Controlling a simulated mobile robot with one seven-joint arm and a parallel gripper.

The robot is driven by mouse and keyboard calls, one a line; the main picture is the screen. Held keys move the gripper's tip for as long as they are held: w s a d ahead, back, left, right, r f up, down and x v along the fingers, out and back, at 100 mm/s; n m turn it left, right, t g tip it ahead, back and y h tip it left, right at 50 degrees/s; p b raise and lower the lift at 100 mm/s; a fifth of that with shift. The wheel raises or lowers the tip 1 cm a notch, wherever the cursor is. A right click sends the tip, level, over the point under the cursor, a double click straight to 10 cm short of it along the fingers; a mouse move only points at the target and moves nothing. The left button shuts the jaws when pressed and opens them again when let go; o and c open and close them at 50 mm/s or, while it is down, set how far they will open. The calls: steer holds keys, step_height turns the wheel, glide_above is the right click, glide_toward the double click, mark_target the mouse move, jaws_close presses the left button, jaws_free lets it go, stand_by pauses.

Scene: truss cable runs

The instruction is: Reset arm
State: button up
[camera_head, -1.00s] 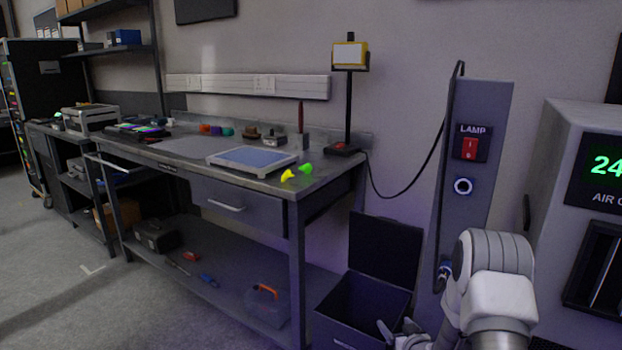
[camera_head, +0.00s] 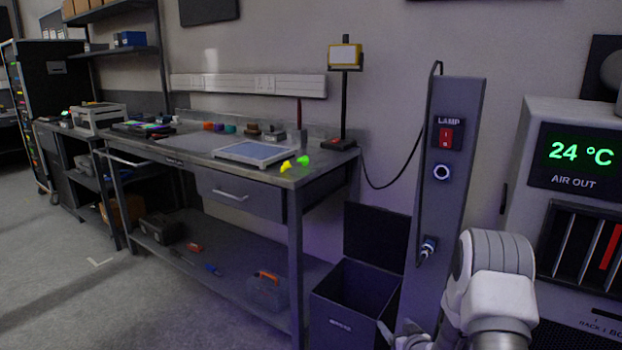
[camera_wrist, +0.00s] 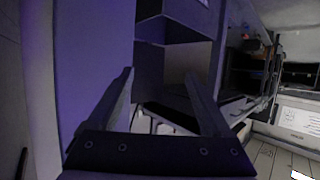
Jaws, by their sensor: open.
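My arm (camera_head: 495,285) shows at the lower right of the head view, bent, with my gripper (camera_head: 398,338) low at the bottom edge, in front of the dark open bin. Most of the gripper is cut off there. In the wrist view my gripper (camera_wrist: 160,95) has its two fingers spread wide apart. Nothing is between the fingers. Beyond them are the open bin (camera_wrist: 150,65) and the dark furniture.
A grey lamp post (camera_head: 447,190) with a red switch stands close behind my arm. An air unit (camera_head: 575,180) reading 24 °C is at right. The open bin (camera_head: 345,325) stands beside the workbench (camera_head: 290,183). Floor (camera_head: 60,285) at left is clear.

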steer(key=s+a+r+g+h, duration=0.15)
steer(key=s+r, duration=0.25)
steer(key=r, duration=0.8)
steer(key=s+a+r+g+h, duration=0.15)
steer(key=s+r, duration=0.35)
steer(key=r, duration=0.7)
steer(key=s+a+r+g+y, duration=0.1)
steer(key=s+a+r+g, duration=0.15)
steer(key=s, duration=0.65)
steer(key=s+a+r+m+g, duration=0.1)
steer(key=s+a+r, duration=0.15)
steer(key=s, duration=0.75)
steer(key=s+a+r+g+y, duration=0.1)
steer(key=s+r, duration=0.2)
steer(key=s, duration=0.6)
step_height(320, 180, up, 26)
steer(key=p, duration=2.7)
steer(key=shift+s+r, duration=0.25)
